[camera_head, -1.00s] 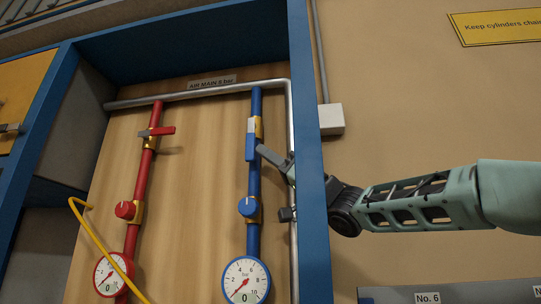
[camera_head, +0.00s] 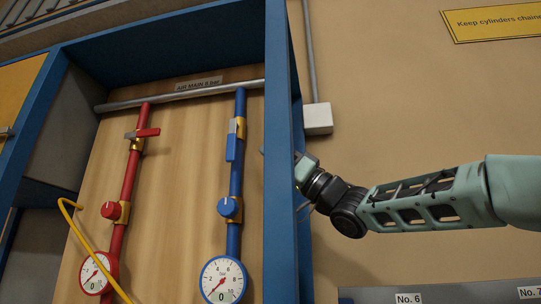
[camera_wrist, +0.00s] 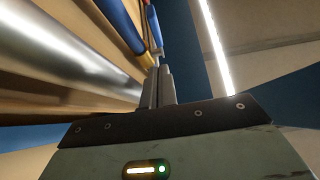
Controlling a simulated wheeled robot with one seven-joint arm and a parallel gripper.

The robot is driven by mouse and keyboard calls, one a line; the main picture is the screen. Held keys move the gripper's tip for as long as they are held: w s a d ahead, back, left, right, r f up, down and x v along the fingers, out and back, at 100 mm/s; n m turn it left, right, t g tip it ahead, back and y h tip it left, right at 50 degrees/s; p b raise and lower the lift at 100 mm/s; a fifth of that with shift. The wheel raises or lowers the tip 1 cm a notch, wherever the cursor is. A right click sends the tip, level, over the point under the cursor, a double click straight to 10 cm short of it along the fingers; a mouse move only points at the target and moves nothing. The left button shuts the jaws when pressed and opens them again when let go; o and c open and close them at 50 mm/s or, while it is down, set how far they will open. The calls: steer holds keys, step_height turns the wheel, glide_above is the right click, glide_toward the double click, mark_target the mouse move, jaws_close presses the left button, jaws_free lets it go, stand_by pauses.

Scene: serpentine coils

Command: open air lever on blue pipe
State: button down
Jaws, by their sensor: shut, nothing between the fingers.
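The blue pipe (camera_head: 235,180) runs upright on the wooden back panel. Its air lever (camera_head: 231,147) has a blue handle that lies along the pipe, pointing down, beside a brass valve body. In the wrist view my gripper (camera_wrist: 161,70) has its two fingers together and nothing is seen between them. Blue and brass parts show just beyond the fingertips there; I cannot tell if they touch. In the head view the gripper is mostly hidden behind the cabinet's blue post, right of the lever, with a small tip showing left of the post.
The blue post (camera_head: 279,200) stands between the head camera and my gripper. A red pipe (camera_head: 123,180) with a crosswise red lever (camera_head: 147,132) is at left. A blue knob (camera_head: 229,207) and gauge (camera_head: 223,280) sit below the lever. A silver pipe (camera_wrist: 60,50) runs close by.

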steer(key=f+b+v, duration=0.1)
steer(key=b+v, duration=0.3)
steer(key=v, duration=0.5)
steer(key=shift+a, duration=0.45)
steer(key=shift+w, duration=0.1)
